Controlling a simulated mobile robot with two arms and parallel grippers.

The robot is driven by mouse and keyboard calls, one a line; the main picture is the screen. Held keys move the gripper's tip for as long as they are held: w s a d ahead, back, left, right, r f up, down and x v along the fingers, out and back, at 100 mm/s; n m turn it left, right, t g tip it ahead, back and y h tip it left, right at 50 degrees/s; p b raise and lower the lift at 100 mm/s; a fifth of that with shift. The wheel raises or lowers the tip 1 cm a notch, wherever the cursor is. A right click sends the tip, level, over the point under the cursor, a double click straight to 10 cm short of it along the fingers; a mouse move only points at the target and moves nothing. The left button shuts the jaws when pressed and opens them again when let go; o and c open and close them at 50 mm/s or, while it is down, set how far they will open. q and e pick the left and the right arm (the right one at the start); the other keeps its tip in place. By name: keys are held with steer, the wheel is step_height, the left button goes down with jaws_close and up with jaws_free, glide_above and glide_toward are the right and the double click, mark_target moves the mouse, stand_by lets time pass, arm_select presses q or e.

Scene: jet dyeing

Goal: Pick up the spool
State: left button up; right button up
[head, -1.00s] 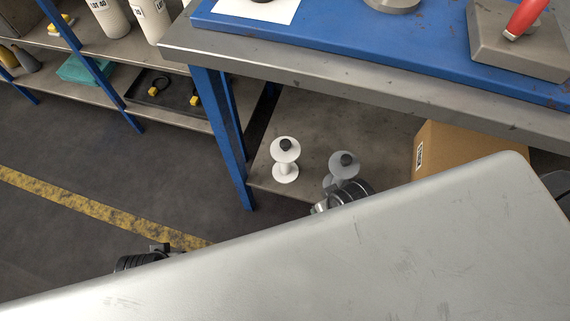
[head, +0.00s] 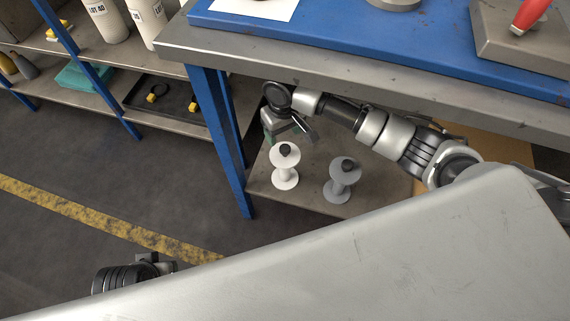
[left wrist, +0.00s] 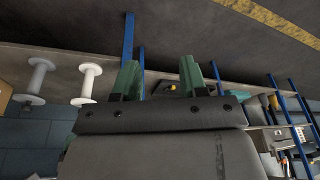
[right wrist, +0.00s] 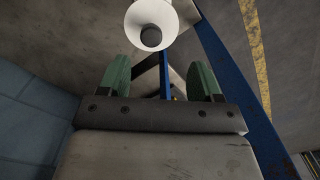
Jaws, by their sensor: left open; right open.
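A white spool (head: 285,167) with a dark top stands upright on the lower shelf, near the blue table leg. A grey spool (head: 342,178) stands to its right. My right gripper (head: 286,137) is open and empty just behind and above the white spool. In the right wrist view the white spool (right wrist: 152,24) shows at the top, beyond the open fingers (right wrist: 160,78). My left gripper (left wrist: 160,75) is open and empty; the left wrist view shows the white spool (left wrist: 88,80) and the grey spool (left wrist: 38,80) off to its left. In the head view its fingers are hidden.
The table top (head: 350,65) with a blue mat (head: 330,28) overhangs the shelf. A blue leg (head: 222,145) stands left of the spools. A cardboard box (head: 490,147) is partly hidden behind my right arm. A rack with a dark tray (head: 140,100) stands at the left.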

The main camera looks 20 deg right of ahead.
mark_target(285, 148)
steer(key=shift+w+d+r, duration=0.2)
steer(key=shift+w+d, duration=0.25)
steer(key=shift+w+f, duration=0.1)
steer(key=shift+f, duration=0.25)
step_height(285, 148, down, 4)
steer(key=shift+r+b, duration=0.15)
steer(key=shift+b, duration=0.75)
steer(key=shift+f, duration=0.55)
step_height(285, 148, down, 2)
steer(key=shift+f+b, duration=0.25)
steer(key=shift+b, duration=0.6)
step_height(285, 148, down, 2)
steer(key=shift+f+b, duration=0.1)
steer(key=shift+b, duration=0.3)
steer(key=shift+f, duration=0.1)
arm_select(q)
steer(key=w+r+t, duration=0.1)
steer(key=w+d+r+t, duration=0.1)
steer(key=w+t, duration=0.1)
steer(key=shift+w+d+r+h, duration=0.15)
steer(key=shift+w+r+h, duration=0.05)
steer(key=shift+r+h, duration=0.2)
arm_select(e)
jaws_close()
